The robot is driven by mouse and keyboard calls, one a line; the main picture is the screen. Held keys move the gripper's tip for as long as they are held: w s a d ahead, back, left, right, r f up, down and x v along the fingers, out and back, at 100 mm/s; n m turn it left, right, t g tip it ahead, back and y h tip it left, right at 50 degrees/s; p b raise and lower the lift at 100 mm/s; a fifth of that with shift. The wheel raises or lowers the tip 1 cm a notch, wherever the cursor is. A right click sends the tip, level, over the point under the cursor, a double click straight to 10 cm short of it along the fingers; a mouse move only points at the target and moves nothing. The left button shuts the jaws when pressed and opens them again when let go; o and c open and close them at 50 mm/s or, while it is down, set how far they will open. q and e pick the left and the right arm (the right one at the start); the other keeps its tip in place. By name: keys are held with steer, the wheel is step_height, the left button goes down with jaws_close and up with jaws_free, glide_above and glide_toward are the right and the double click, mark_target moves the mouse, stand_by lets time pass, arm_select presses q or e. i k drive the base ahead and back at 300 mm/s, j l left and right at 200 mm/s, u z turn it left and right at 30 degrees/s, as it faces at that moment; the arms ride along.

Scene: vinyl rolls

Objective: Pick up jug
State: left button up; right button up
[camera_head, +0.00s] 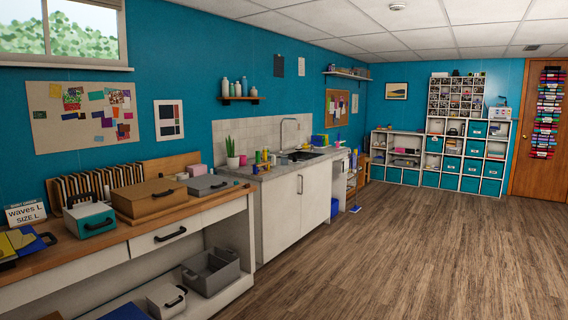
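I cannot pick out a jug for certain in this view. Small yellow and green items (262,158) stand on the sink counter (262,173), too small to tell apart. More blue and yellow things (320,140) stand past the sink (301,155). Several pale bottles or vessels (225,87) stand on a small wall shelf (240,98) above the counter. Neither of my grippers is in view.
A wooden workbench (150,227) at the left holds a teal box (90,219), a brown case (149,197) and a grey case (208,185). Grey bins (211,270) sit below it. Cube shelves (450,165) line the back. The wood floor (420,255) is clear.

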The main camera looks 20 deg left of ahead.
mark_target(269, 154)
steer(key=i+j+u, duration=0.3)
steer(key=i, duration=0.35)
steer(key=i+u, duration=0.3)
steer(key=i, duration=3.2)
